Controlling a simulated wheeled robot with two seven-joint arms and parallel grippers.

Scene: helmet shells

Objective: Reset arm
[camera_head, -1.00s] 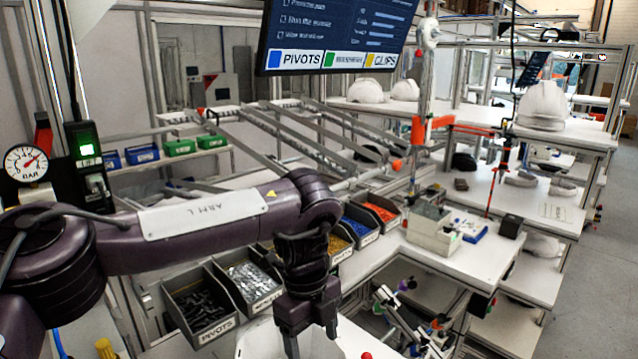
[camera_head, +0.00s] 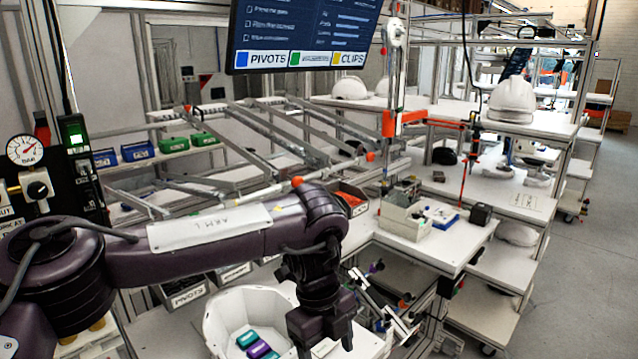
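My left arm, marked ARM L, comes in from the left, and my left gripper (camera_head: 322,345) points down near the bottom edge of the view. Its fingers look spread apart with nothing seen between them; the tips are close to the frame's bottom edge. A white open shell or bowl (camera_head: 216,312) stands on the worktop just left of the gripper. Teal pieces (camera_head: 247,339) and a purple piece (camera_head: 259,350) lie inside it. My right arm and gripper are not in view.
Part bins, including one labelled PIVOTS (camera_head: 187,291), stand behind my arm, which partly hides them. A grey-white box (camera_head: 403,222) sits on the right bench. A white helmet (camera_head: 512,100) rests on a farther shelf. The right aisle floor (camera_head: 570,290) is clear.

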